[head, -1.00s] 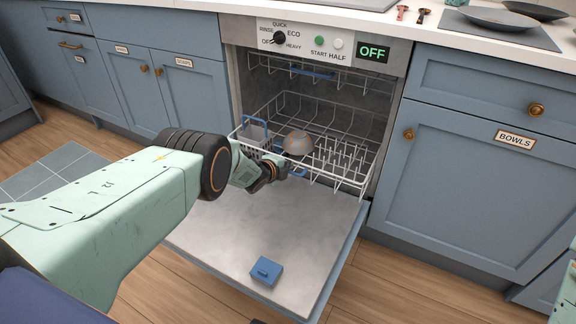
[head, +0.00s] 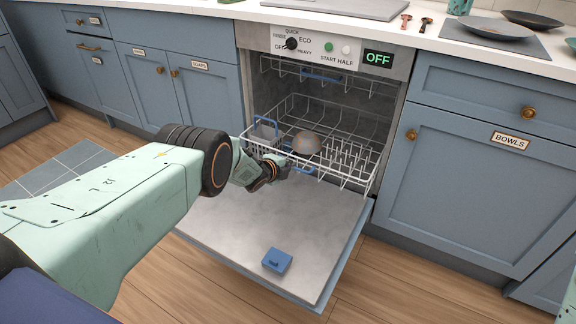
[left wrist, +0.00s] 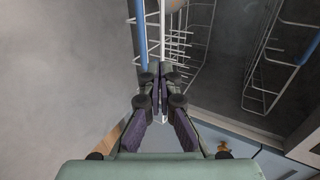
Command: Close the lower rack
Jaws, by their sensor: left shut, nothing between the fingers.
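The lower rack (head: 345,178) is a white wire rack in the dishwasher. It is pulled partly out over the lowered door (head: 265,225). It holds a grey-brown bowl (head: 306,143) and a cutlery basket with a blue handle (head: 265,131). My left gripper (head: 284,168) is at the rack's front edge, near its blue handle (head: 303,171). In the left wrist view its shut fingers (left wrist: 160,85) overlap the white wires and blue bar; whether they touch is unclear. Nothing shows between the fingers. My right gripper is not in view.
The upper rack (head: 315,78) sits inside the dishwasher. A blue dispenser lid (head: 277,260) lies on the open door. Blue cabinets (head: 480,175) flank the machine. Plates (head: 497,30) rest on the counter. Wooden floor is clear at the front right.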

